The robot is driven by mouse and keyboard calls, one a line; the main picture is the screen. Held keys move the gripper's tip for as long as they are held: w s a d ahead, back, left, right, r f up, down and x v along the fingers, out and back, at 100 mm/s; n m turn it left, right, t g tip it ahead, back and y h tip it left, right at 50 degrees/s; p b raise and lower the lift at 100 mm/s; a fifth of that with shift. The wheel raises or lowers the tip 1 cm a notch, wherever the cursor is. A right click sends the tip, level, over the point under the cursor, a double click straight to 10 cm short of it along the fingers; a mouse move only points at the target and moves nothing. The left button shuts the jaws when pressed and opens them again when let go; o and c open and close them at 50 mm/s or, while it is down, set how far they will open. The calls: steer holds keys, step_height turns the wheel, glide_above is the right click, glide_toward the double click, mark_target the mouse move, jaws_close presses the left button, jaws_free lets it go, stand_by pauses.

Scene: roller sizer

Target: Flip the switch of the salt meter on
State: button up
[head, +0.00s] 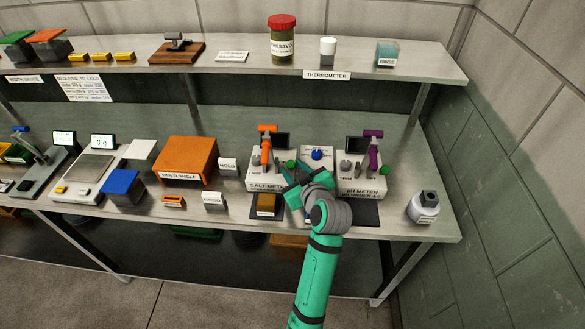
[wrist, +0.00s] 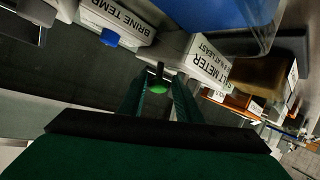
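The salt meter (head: 262,183) is a white labelled box on the bench, with an orange probe holder (head: 266,140) and a dark screen (head: 282,141). Its label face (wrist: 208,66) also shows in the wrist view. A green-capped switch lever (wrist: 157,88) shows beside this box in the wrist view; its green cap (head: 291,164) is just beyond my fingertips in the head view. My gripper (head: 294,180) is at the box's right front. Its two teal fingers (wrist: 158,96) stand apart, with the green cap seen between them. Contact and the switch's setting cannot be told.
The brine temperature box (head: 316,153) with a blue knob and the pH meter (head: 362,187) with a purple holder stand close on the right. A brown block (head: 266,204) lies in front of the salt meter. A bottle (head: 424,207) stands far right.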

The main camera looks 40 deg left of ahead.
steer(key=shift+w+a+f, duration=0.15)
steer(key=shift+w+a, duration=0.15)
steer(key=shift+c, duration=0.3)
jaws_close()
